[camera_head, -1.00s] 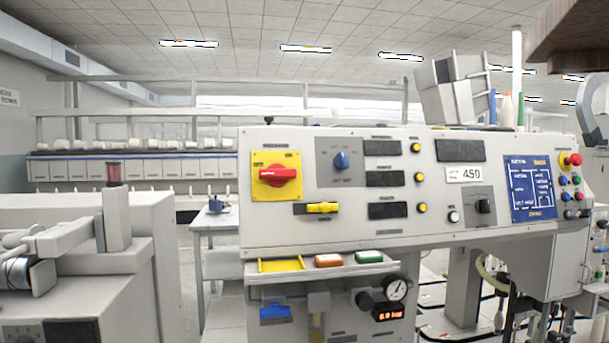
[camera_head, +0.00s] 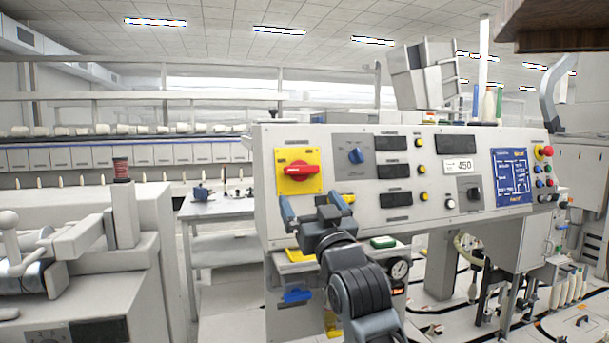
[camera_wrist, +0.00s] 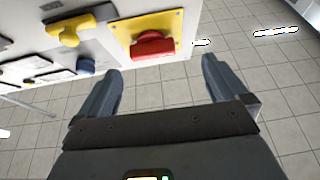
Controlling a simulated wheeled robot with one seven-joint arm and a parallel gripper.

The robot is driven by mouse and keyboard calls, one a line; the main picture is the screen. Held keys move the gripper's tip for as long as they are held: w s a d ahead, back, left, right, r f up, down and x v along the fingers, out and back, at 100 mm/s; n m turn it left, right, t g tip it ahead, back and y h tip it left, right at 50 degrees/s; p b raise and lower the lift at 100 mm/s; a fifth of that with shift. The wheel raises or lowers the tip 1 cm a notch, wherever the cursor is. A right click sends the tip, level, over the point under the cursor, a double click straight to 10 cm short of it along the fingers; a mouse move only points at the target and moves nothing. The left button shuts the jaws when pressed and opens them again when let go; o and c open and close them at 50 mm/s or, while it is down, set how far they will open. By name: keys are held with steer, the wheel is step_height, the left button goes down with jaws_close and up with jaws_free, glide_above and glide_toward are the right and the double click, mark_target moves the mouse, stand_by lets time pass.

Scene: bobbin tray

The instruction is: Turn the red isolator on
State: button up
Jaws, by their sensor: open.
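The red isolator (camera_head: 301,170) is a red handle on a yellow square plate (camera_head: 312,186) at the left end of the grey control panel. Its handle lies roughly level across the plate in the head view. My gripper (camera_head: 310,206) is open and empty, in front of the panel just below the isolator. In the wrist view the red handle (camera_wrist: 152,44) and its yellow plate (camera_wrist: 128,30) show beyond the fingers, and my gripper (camera_wrist: 162,82) is apart from them. The handle's markings are too small to read.
A yellow switch (camera_wrist: 70,28) sits beside the isolator, and a blue knob (camera_head: 356,155) is to its right. Several dark displays and yellow buttons fill the panel. Below is a shelf with a green block (camera_head: 382,242). A grey machine with a red bobbin (camera_head: 122,169) stands left.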

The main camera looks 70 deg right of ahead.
mark_target(303, 173)
steer(key=shift+m+g+h, duration=0.3)
steer(key=shift+m+h, duration=0.1)
steer(key=shift+h, duration=0.1)
steer(key=p+x, duration=0.1)
steer(key=x, duration=0.1)
steer(key=p+x, duration=0.1)
steer(key=x, duration=0.2)
steer(key=s+r+x, duration=0.1)
steer(key=x, duration=0.1)
steer(key=shift+d+r+p, duration=0.1)
steer(key=shift+d+p, duration=0.2)
steer(key=shift+p, duration=0.1)
steer(key=shift+x, duration=0.8)
steer(key=c, duration=0.8)
steer(key=shift+w+f, duration=0.1)
steer(key=shift+f, duration=0.1)
steer(key=shift+c, duration=0.2)
